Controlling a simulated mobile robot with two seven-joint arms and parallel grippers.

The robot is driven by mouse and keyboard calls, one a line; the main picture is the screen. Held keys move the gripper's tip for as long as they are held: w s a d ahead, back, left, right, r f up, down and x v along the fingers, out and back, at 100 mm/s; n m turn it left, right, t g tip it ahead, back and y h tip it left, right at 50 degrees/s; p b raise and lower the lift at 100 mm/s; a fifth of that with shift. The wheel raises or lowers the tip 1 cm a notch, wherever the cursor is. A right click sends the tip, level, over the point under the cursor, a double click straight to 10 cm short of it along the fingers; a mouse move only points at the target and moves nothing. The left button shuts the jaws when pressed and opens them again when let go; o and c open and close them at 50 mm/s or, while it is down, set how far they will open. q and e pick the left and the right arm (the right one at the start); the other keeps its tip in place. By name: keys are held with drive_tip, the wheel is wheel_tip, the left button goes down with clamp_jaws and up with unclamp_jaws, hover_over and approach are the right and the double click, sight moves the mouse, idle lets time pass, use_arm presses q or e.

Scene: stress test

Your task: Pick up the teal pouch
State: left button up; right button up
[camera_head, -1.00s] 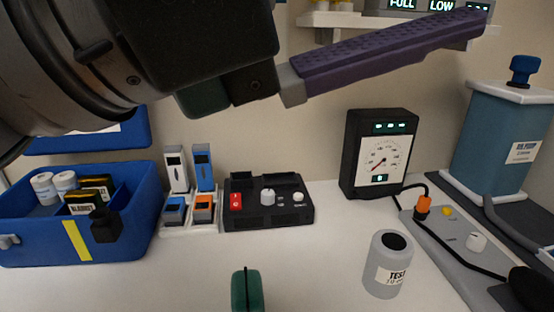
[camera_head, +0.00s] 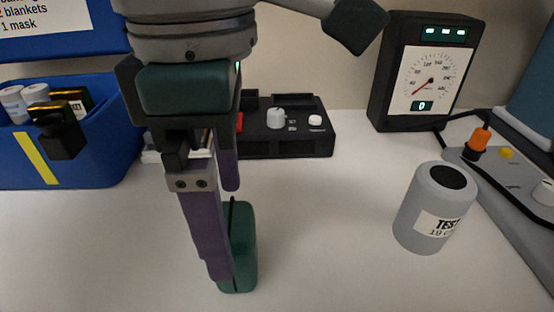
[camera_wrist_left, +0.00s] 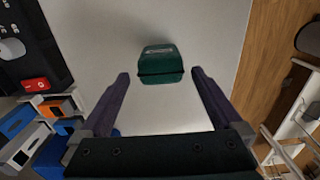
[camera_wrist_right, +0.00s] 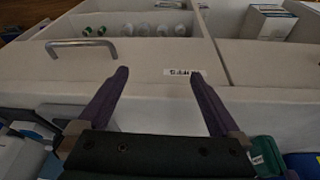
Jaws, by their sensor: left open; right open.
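The teal pouch (camera_head: 243,255), with a dark strap line across it, stands on the white tabletop; part of it is hidden behind a purple finger of my left gripper in the head view. My left gripper (camera_head: 224,230) points downward by the pouch. In the left wrist view, the pouch (camera_wrist_left: 161,65) shows a little beyond the open fingertips, in line with the gap, with clear space on both sides. My right gripper (camera_wrist_right: 159,74) is open and empty, in front of a white drawer unit, away from the pouch.
A grey labelled canister (camera_head: 430,210) stands right of the pouch. A black control box (camera_head: 290,130) and a gauge (camera_head: 425,70) are behind, a blue bin (camera_head: 95,160) at left. In the right wrist view are a drawer handle (camera_wrist_right: 82,45) and bottles (camera_wrist_right: 150,30).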

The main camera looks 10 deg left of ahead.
use_arm(q)
drive_tip(key=f, duration=0.5)
drive_tip(key=shift+s+a+f, duration=0.15)
drive_tip(key=shift+a+f, duration=0.1)
drive_tip(key=shift+f, duration=0.1)
drive_tip(key=c, duration=1.5)
wheel_tip(320, 180, up, 20)
drive_tip(key=shift+r+p, duration=0.1)
drive_tip(key=shift+p, duration=0.65)
